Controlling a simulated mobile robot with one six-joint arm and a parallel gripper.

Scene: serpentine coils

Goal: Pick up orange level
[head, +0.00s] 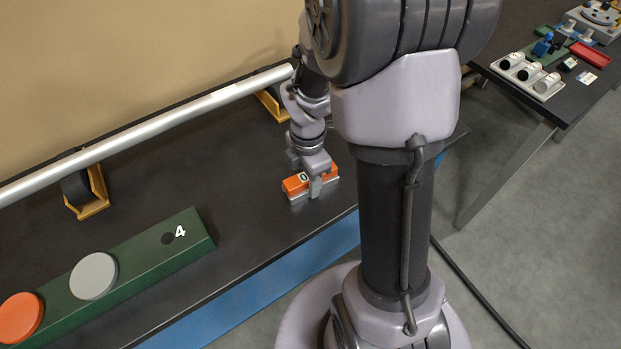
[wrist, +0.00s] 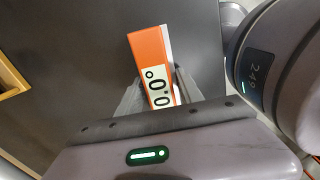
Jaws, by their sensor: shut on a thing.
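The orange level (head: 296,183) is a small block with a grey lower edge, at the front part of the dark table. In the wrist view the orange level (wrist: 146,47) shows a white display reading 0.0°. My gripper (head: 317,187) comes down over it from above, with a finger across its near side. In the wrist view my gripper (wrist: 155,92) has a finger on each side of the level and is shut on it. I cannot tell whether the level still touches the table.
A green block (head: 150,262) with a grey disc (head: 93,276) and an orange disc (head: 20,317) lies at the left. A second table (head: 547,97) with parts stands at the right.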

